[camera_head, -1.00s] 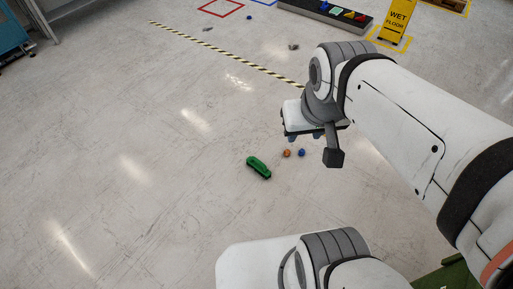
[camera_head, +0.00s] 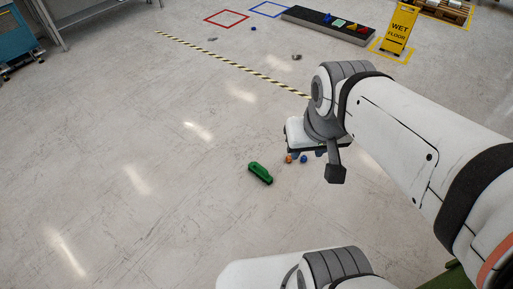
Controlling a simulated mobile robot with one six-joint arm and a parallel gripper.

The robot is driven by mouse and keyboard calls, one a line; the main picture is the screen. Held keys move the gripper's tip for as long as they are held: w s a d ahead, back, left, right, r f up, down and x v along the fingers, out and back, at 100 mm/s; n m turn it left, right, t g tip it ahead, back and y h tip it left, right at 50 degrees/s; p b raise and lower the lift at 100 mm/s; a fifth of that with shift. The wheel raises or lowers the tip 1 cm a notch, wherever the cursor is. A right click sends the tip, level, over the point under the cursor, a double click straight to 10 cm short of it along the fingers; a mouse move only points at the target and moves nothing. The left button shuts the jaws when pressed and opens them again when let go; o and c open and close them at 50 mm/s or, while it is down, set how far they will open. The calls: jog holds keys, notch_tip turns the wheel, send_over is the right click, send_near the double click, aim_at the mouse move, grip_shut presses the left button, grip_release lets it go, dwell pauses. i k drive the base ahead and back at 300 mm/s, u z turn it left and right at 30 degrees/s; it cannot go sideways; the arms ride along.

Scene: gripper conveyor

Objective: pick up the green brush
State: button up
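The green brush (camera_head: 261,173) lies on the floor near the middle of the view, slanting down to the right. My gripper (camera_head: 307,153) hangs from the end of my arm, up and to the right of the brush in the picture, apart from it.
A small orange ball (camera_head: 289,159) and a blue ball (camera_head: 304,159) lie right of the brush. A striped tape line (camera_head: 230,65), a dark conveyor (camera_head: 318,30) with coloured pieces, and a yellow wet-floor sign (camera_head: 398,30) are farther back. The floor left of the brush is clear.

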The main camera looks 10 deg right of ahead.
aim_at(259, 170)
jog(key=k, duration=1.05)
jog(key=z, duration=0.45)
jog(key=i, duration=1.5)
jog(key=u, duration=0.5)
jog(key=i, duration=1.2)
jog(key=u, duration=0.8)
